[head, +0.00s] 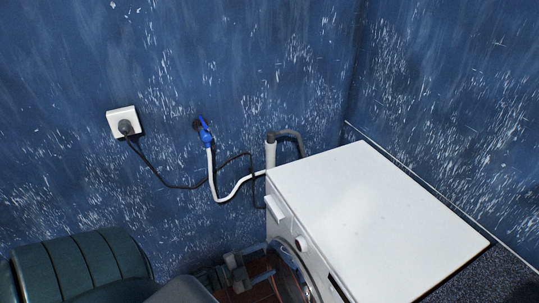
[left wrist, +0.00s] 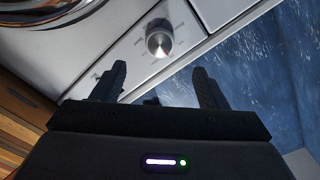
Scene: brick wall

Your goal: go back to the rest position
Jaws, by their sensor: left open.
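My left gripper (head: 236,270) is low in the head view, in front of the white washing machine (head: 375,205) and to the left of its round door. In the left wrist view its two dark fingers (left wrist: 158,88) stand apart with nothing between them. The machine's front panel and silver dial (left wrist: 160,39) lie beyond the fingertips, and part of the round door (left wrist: 48,20) shows at the upper left. I cannot tell the exact gap between fingers and panel. My right gripper does not show.
A blue wall tap (head: 205,134) feeds a white hose (head: 220,196) behind the machine. A grey drain pipe (head: 271,152) stands beside it. A black cord runs from a white wall socket (head: 124,122). The machine's top is bare, close to the right wall.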

